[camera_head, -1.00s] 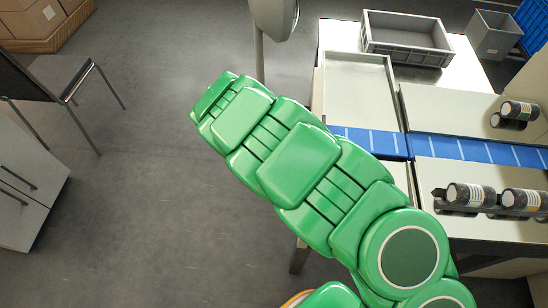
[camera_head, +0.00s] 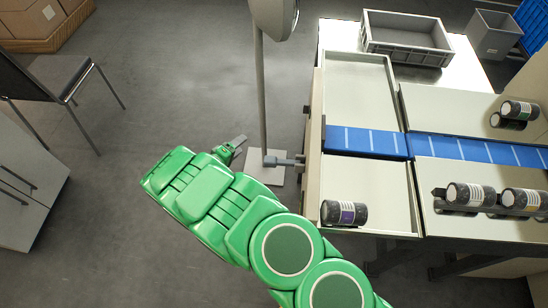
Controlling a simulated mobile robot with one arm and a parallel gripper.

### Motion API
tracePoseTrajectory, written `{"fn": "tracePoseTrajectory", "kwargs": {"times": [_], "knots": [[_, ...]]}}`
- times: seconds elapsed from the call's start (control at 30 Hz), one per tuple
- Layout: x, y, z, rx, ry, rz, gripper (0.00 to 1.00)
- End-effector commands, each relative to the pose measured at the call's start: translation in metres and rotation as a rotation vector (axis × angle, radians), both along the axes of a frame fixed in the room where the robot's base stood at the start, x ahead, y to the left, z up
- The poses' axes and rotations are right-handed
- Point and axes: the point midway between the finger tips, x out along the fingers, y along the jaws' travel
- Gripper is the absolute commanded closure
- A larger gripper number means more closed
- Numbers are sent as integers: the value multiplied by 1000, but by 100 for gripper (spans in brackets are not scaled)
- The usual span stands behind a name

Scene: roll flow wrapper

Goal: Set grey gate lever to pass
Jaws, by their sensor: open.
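The grey gate lever (camera_head: 283,161) sticks out to the left from the side of the wrapper, level with the blue belt (camera_head: 365,142). Only a small grey part of the gripper shows; my wrist hides the rest. It is open, and I see nothing in it.
A thin grey post (camera_head: 262,95) rises close behind the lever. A dark roll with a purple label (camera_head: 344,213) lies on the near tray. More rolls (camera_head: 470,194) lie at the right. A grey crate (camera_head: 406,38) stands at the back.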

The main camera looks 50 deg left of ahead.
Motion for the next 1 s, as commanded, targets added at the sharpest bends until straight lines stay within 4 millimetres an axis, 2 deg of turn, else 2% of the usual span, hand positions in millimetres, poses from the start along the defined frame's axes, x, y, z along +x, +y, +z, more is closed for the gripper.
{"fn": "tracePoseTrajectory", "kwargs": {"times": [0.03, 0.2, 0.3, 0.4, 0.5, 0.67, 1.0], "knots": [[-3, -18, -5, -26, -51, -36, 38], [-4, -75, -4, -107, -225, -166, 38], [-6, -98, 0, -142, -302, -216, 38], [-8, -114, 4, -167, -354, -250, 38], [-8, -122, 6, -181, -381, -271, 38], [0, -125, 7, -186, -391, -280, 38], [45, -125, 9, -186, -387, -278, 38]]}}
